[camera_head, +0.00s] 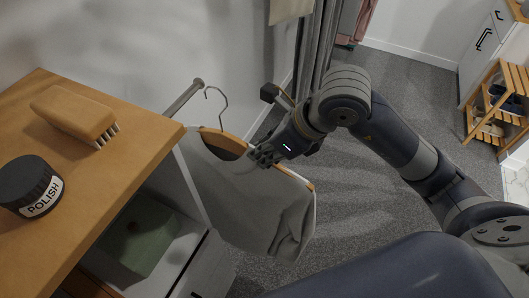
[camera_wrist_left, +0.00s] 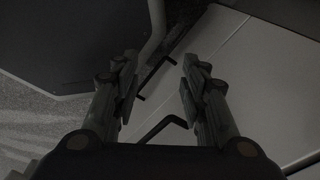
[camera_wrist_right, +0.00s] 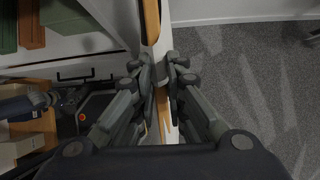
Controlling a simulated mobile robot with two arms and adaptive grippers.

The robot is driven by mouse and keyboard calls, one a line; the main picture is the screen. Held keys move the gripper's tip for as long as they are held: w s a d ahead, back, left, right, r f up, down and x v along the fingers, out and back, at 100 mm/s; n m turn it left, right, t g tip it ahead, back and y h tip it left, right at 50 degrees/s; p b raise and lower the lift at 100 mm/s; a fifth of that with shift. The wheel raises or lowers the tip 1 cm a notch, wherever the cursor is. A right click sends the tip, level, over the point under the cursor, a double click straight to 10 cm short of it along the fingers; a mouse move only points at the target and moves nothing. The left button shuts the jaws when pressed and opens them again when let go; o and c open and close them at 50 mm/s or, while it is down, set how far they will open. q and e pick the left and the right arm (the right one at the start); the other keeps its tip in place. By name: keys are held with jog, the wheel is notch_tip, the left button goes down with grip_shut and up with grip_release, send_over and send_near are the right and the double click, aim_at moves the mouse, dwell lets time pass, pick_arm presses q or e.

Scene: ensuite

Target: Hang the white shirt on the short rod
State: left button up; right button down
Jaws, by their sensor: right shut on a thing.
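The white shirt (camera_head: 250,195) hangs on a wooden hanger (camera_head: 226,141) with a metal hook (camera_head: 223,101). My right gripper (camera_head: 262,157) is shut on the hanger's right shoulder, beside the collar; the hanger's wood (camera_wrist_right: 152,20) runs between its fingers (camera_wrist_right: 161,80) in the right wrist view. The short rod (camera_head: 183,98) is grey with a round end, left of the hook. The hook's tip looks just right of the rod's end; I cannot tell if they touch. My left gripper (camera_wrist_left: 157,85) is open and empty near dark handles; it is not seen in the head view.
A wooden top (camera_head: 105,178) at left carries a brush (camera_head: 75,112) and a polish tin (camera_head: 30,185). Below is an open compartment with a green box (camera_head: 140,235). A slatted shoe rack (camera_head: 500,105) stands far right. Carpet (camera_head: 400,85) between is clear.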

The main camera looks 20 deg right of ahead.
aim_at(231, 144)
jog(key=shift+w+a+r, duration=0.1)
jog(key=shift+w+a, duration=1.55)
jog(key=shift+w+a+f+b, duration=1.05)
jog(key=shift+w+a+b, duration=0.25)
jog(key=shift+b, duration=0.3)
jog(key=shift+w+a+f+b, duration=0.1)
jog(key=shift+f+b, duration=0.5)
jog(key=shift+f, duration=0.05)
jog(key=shift+w+a+f+b, duration=0.1)
jog(key=shift+f+b, duration=0.5)
